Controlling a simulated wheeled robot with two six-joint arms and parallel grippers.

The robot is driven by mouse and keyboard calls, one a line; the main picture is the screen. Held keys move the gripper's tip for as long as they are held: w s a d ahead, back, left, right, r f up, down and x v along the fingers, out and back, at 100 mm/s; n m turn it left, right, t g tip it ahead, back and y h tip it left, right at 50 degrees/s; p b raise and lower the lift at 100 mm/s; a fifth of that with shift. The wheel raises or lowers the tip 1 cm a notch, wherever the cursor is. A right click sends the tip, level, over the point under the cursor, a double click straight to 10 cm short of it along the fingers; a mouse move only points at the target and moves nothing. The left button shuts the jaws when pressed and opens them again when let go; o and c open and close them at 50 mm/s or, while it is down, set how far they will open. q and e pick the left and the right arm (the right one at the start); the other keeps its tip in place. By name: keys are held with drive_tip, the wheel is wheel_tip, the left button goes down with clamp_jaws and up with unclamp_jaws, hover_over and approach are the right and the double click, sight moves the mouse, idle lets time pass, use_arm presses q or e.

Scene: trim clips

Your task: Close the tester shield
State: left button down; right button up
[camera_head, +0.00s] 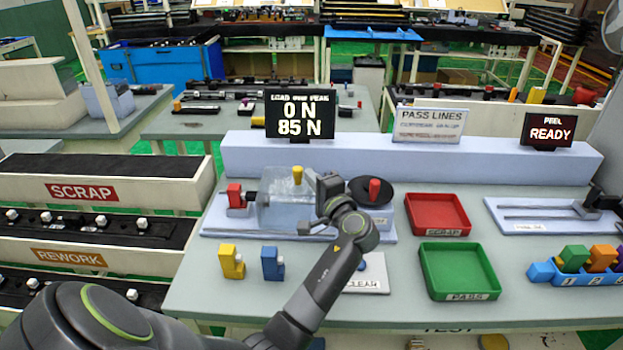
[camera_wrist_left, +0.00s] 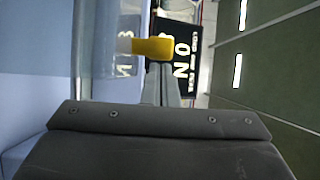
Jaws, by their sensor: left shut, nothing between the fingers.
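The tester shield (camera_head: 280,212) is a clear cover at the middle of the tester base (camera_head: 228,229), with a yellow handle (camera_head: 297,175) on top. I cannot tell from these views how far it is closed. In the left wrist view the shut fingers (camera_wrist_left: 158,80) point towards the yellow handle (camera_wrist_left: 153,46) at the edge of a clear panel (camera_wrist_left: 100,40). I cannot tell if they touch it. My right gripper is not in view.
A black wheel with a red knob (camera_head: 375,188) is right of the shield. A yellow clip (camera_head: 230,262) and a blue clip (camera_head: 271,263) stand in front. A red tray (camera_head: 437,232) and a green tray (camera_head: 495,270) lie right. The load display (camera_head: 300,114) stands behind.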

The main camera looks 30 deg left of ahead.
use_arm(q)
drive_tip(key=shift+s+a+r, duration=0.1)
drive_tip(key=shift+s+a, duration=0.05)
drive_tip(key=s+a+p, duration=0.4)
drive_tip(key=s+a, duration=0.3)
drive_tip(key=a, duration=0.4)
drive_tip(key=shift+a, duration=0.15)
